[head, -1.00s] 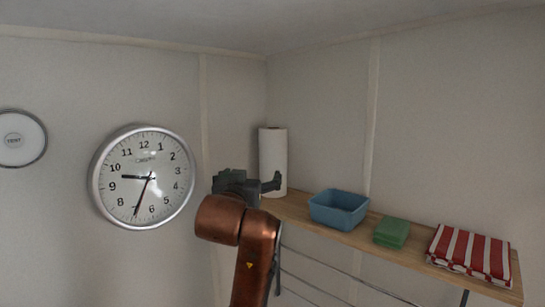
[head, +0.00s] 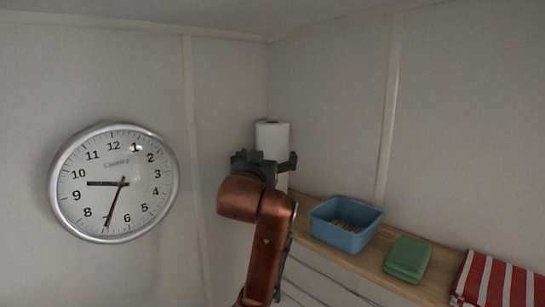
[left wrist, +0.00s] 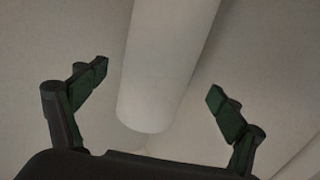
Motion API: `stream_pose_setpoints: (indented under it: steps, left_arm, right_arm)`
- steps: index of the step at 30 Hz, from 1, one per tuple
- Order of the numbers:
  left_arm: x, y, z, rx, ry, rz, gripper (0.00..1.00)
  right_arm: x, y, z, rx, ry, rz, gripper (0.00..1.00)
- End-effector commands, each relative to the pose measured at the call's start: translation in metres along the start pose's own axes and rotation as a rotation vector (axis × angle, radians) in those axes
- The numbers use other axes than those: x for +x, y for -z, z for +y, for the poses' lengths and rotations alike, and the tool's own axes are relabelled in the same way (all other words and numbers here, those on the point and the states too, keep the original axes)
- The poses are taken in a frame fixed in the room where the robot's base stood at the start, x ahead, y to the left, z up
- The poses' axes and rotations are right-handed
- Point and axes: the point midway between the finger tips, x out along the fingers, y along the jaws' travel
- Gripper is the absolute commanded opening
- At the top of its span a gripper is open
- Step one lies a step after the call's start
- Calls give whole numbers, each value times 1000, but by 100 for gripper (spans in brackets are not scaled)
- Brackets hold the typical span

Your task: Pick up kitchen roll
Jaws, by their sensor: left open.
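The kitchen roll (head: 272,138) is a tall white cylinder, upright at the far left end of the wooden shelf in the corner. My left gripper (head: 266,160) is in front of it in the head view and hides its lower part. In the left wrist view the kitchen roll (left wrist: 165,65) shows between and beyond the two spread fingers of the left gripper (left wrist: 158,95). The fingers are open, with a gap on each side of the roll; I see no contact. My right gripper is not in view.
On the wooden shelf (head: 382,257) a blue bin (head: 343,236) with small items inside stands right of the roll. Green folded cloths or sponges (head: 407,259) and a red-and-white striped towel (head: 497,283) lie further right. A round clock (head: 115,184) hangs on the left wall.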

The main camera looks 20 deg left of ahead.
Motion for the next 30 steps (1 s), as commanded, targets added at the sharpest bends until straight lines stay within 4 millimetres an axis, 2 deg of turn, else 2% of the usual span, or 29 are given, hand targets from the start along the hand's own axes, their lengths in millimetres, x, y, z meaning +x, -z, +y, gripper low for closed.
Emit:
stream_pose_setpoints:
  steps: [1,4,7,15,18,25,30]
  left_arm:
    - [11,0,0,2,1,-10,89]
    - [26,-3,0,2,0,-11,89]
    - [40,-4,2,3,0,-12,89]
    - [49,-6,3,2,-4,-6,89]
    - [49,-6,4,2,-4,-7,88]
    - [49,-6,4,2,-5,-7,73]
    - [49,-6,4,2,-4,-7,61]
  right_arm:
    - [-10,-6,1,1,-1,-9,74]
    - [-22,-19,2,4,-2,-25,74]
    - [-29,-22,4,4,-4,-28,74]
    - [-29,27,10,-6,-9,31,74]
    - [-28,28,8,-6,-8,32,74]
    - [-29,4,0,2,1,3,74]
    - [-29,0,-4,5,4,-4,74]
